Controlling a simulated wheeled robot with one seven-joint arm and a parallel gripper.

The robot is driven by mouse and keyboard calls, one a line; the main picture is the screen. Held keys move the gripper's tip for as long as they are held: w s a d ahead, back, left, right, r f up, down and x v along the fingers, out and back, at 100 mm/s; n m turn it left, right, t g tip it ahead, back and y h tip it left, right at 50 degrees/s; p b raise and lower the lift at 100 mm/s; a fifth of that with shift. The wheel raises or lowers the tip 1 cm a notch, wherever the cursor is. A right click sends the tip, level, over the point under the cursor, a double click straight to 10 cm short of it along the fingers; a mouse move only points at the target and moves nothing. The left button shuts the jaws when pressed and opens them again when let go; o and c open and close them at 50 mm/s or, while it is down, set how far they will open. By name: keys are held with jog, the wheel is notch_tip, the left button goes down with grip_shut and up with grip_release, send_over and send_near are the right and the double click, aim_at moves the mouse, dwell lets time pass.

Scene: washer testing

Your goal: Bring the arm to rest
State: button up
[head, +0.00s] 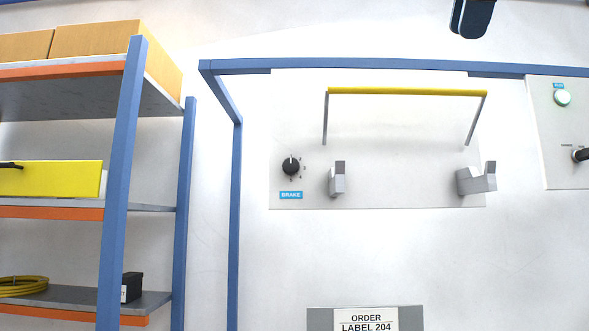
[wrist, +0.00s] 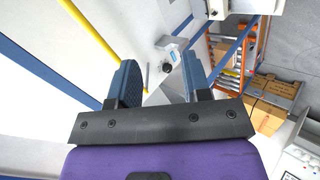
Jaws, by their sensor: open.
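My gripper (wrist: 158,78) shows in the wrist view with its two blue-grey fingers spread apart. Nothing is between the fingertips, and the gap shows the white panel and part of a grey bracket (wrist: 172,44) beyond them. The black crossbar and purple body of my gripper fill the bottom of that view. In the head view a dark, blue-edged piece hangs at the top edge, right of centre. It may be part of my arm, but most of the arm is out of that view.
In the head view a white panel (head: 400,170) carries a yellow bar (head: 405,92), a brake knob (head: 291,166) and grey brackets (head: 337,180). A blue frame (head: 236,200) surrounds it. Shelving (head: 122,190) stands left. A control box (head: 560,130) is right. Cardboard boxes (wrist: 268,117) show in the wrist view.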

jog(key=s+d+f+m+g, duration=0.1)
jog(key=f+m, duration=0.4)
jog(key=f, duration=1.2)
jog(key=s+d+f+m+g, duration=0.1)
jog(key=s+f+m, duration=0.3)
jog(key=f, duration=1.3)
jog(key=s+d+f+m+g, duration=0.1)
jog(key=f+m, duration=0.5)
jog(key=f, duration=1.1)
jog(key=shift+s+d, duration=0.6)
jog(key=shift+s, duration=0.55)
